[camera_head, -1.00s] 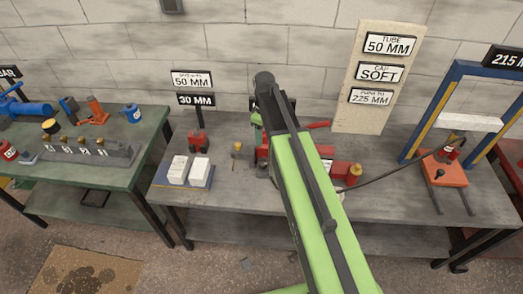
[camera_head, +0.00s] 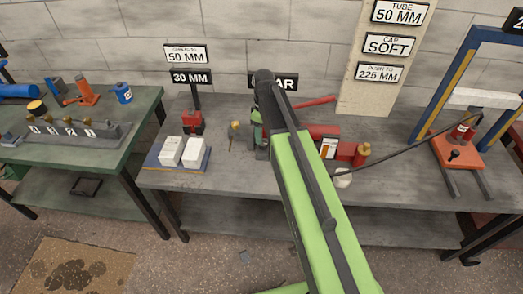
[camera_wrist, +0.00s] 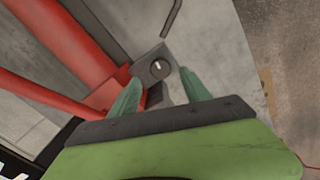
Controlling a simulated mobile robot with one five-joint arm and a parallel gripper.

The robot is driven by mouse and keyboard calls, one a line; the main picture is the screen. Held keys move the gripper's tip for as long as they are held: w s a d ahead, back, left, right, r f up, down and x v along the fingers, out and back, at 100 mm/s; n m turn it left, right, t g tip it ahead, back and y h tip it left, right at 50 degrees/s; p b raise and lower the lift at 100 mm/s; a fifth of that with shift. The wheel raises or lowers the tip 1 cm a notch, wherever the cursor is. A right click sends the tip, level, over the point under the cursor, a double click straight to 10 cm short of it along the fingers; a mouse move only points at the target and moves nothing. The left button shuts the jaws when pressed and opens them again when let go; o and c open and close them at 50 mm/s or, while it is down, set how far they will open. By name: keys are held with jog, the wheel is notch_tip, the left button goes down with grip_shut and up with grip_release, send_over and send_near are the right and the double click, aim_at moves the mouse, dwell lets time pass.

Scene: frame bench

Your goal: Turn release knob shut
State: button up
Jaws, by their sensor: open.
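The round dark release knob (camera_wrist: 159,69) with a pale line across its face sits on a grey block at the end of the red hand pump (camera_wrist: 62,38) in the wrist view. My gripper (camera_wrist: 160,76) is open, with one green finger on each side of the knob in that picture. I cannot tell whether the fingers touch it. In the head view the pump's red body (camera_head: 323,131) shows to the right of my arm. My gripper (camera_head: 258,140) is partly hidden behind my arm, and the knob is hidden there.
A red lever (camera_head: 315,102) rises behind my arm. A black hose (camera_head: 410,154) runs right towards the blue press frame (camera_head: 445,75). White blocks (camera_head: 182,151) on a blue plate and a red jack (camera_head: 191,122) stand to the left. The grey bench (camera_head: 225,178) is bare near its front edge.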

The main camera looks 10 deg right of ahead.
aim_at(263, 146)
notch_tip(263, 146, down, 5)
jog(key=b, duration=0.3)
jog(key=shift+r, duration=0.1)
jog(key=shift+c, duration=0.3)
grip_shut()
jog(key=shift+a, duration=0.1)
